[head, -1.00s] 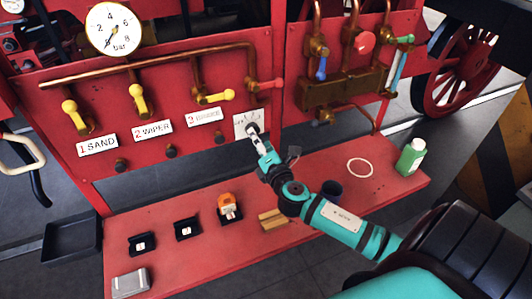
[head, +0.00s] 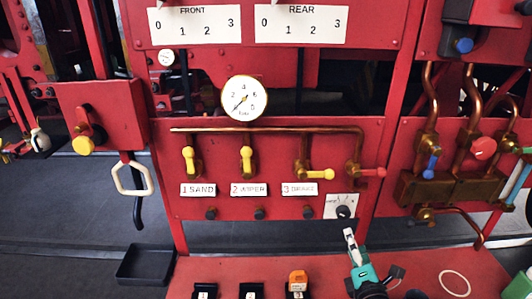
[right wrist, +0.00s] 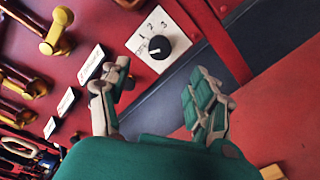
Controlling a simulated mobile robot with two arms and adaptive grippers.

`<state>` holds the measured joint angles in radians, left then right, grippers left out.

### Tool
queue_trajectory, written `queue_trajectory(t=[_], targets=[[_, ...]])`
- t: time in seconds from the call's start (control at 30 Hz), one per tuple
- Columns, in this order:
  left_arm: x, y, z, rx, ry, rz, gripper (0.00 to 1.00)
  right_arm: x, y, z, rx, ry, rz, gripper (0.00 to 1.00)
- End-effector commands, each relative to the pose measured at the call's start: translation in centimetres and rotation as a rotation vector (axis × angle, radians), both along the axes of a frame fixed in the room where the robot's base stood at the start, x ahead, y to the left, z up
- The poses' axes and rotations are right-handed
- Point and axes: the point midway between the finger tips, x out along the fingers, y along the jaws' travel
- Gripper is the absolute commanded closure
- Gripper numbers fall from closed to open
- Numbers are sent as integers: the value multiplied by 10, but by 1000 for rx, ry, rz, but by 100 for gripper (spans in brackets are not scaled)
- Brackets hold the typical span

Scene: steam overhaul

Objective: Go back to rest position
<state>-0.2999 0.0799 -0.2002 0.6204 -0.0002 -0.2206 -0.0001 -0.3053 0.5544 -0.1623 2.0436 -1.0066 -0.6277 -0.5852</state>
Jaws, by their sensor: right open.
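My right gripper (head: 350,238) is at the lower right of the head view, just below the black rotary knob (head: 344,212) on its white dial plate (head: 335,201). In the right wrist view the gripper's fingers (right wrist: 162,82) are spread apart with nothing between them. There the knob (right wrist: 159,47) is beyond the fingertips and apart from them. My left gripper is not in view.
The red panel carries yellow-handled valves (head: 247,160), a copper pipe and a pressure gauge (head: 244,98). The red shelf (head: 225,270) below holds small black holders and an orange-topped item (head: 298,281). A black tray (head: 146,265) is at left. A white ring (head: 454,282) lies on the shelf.

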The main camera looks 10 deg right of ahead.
Motion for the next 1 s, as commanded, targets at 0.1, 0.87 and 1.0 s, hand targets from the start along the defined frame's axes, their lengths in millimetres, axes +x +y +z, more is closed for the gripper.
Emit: queue_trajectory(t=[0.1, 0.87, 1.0], targets=[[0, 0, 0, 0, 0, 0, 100, -9, 0, -7, 111, 12, -48, 38], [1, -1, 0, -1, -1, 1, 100, -231, 137, -119, 1633, 607, -987, 38], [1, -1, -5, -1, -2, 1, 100, -228, 141, -153, 1637, 631, -1016, 38]])
